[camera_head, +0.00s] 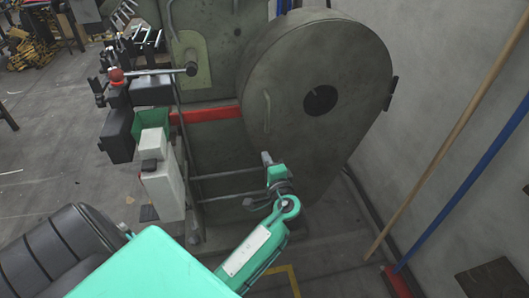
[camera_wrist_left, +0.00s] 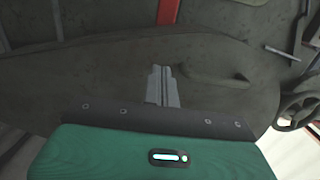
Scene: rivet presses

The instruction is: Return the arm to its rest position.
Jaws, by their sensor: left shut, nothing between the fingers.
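My left arm comes up from the bottom of the head view, with teal links. Its gripper (camera_head: 267,158) points up and away, in front of the lower part of the grey-green press (camera_head: 300,110). In the left wrist view the two grey fingers (camera_wrist_left: 162,84) are together, with nothing between them. Behind them the press's dark housing (camera_wrist_left: 100,75) fills most of the picture. I cannot tell exactly how wide the gap between gripper and press is. My right gripper does not show.
A white box (camera_head: 163,190) and a green bin (camera_head: 152,120) stand at the press's left side. A wooden pole (camera_head: 450,135) and a blue pole (camera_head: 470,180) lean on the right wall. A handwheel (camera_wrist_left: 300,105) shows in the wrist view.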

